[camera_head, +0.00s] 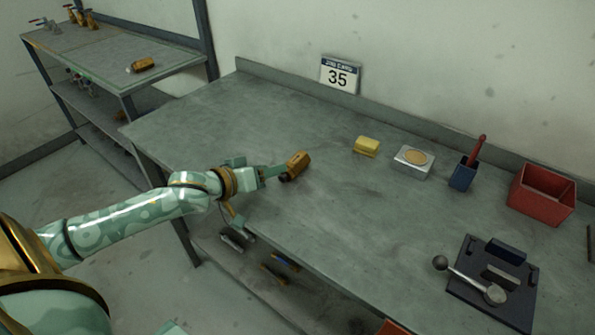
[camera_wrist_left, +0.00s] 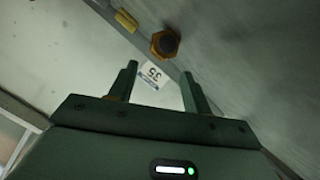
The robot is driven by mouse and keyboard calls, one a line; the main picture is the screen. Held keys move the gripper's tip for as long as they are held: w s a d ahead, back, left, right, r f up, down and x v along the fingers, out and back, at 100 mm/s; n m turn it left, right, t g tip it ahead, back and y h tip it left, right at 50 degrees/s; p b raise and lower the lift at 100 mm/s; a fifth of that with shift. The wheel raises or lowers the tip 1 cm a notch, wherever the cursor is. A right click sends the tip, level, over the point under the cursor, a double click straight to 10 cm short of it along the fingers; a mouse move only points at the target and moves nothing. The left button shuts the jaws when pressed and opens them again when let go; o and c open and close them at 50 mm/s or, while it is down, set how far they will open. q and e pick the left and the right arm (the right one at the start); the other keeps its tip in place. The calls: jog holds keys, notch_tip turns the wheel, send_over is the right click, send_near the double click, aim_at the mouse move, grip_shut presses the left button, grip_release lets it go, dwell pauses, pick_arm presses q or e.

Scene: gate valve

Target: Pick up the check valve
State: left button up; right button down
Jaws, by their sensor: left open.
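A brass valve body (camera_head: 299,162) with a dark end lies on the grey workbench; it looks like the check valve. In the left wrist view its hexagonal brass end with a dark centre (camera_wrist_left: 165,43) shows ahead of the fingertips. My left gripper (camera_head: 281,172) reaches in from the left, right beside the valve in the head view. Its fingers are apart and empty in the left wrist view (camera_wrist_left: 159,76), with the valve beyond the tips, not between them. I cannot tell whether a finger touches it. My right gripper is not seen.
To the right on the workbench (camera_head: 220,115) are a yellow block (camera_head: 367,146), a white box (camera_head: 413,161), a blue holder (camera_head: 462,174), a red bin (camera_head: 542,194) and a dark fixture plate (camera_head: 515,310). Another brass piece (camera_head: 143,64) lies on the rear shelf. The bench left of the valve is clear.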

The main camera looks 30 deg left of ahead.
aim_at(295, 166)
pick_arm(q)
jog(key=shift+w+d+f, duration=0.15)
jog(key=shift+w+f, duration=0.15)
jog(key=shift+w, duration=0.55)
jog(key=shift+w+f+b, duration=0.2)
jog(key=shift+w+b, duration=0.05)
jog(key=shift+b, duration=0.1)
jog(key=b+x, duration=0.2)
jog(key=x, duration=0.1)
jog(key=shift+w+f, duration=0.25)
jog(key=shift+f, duration=0.05)
jog(key=shift+w+d+b, duration=0.15)
jog(key=shift+w+b, duration=0.15)
jog(key=shift+w, duration=0.05)
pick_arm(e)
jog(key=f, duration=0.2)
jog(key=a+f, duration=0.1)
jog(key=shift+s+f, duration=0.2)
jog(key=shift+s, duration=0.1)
pick_arm(q)
jog(key=shift+r, duration=0.1)
grip_shut()
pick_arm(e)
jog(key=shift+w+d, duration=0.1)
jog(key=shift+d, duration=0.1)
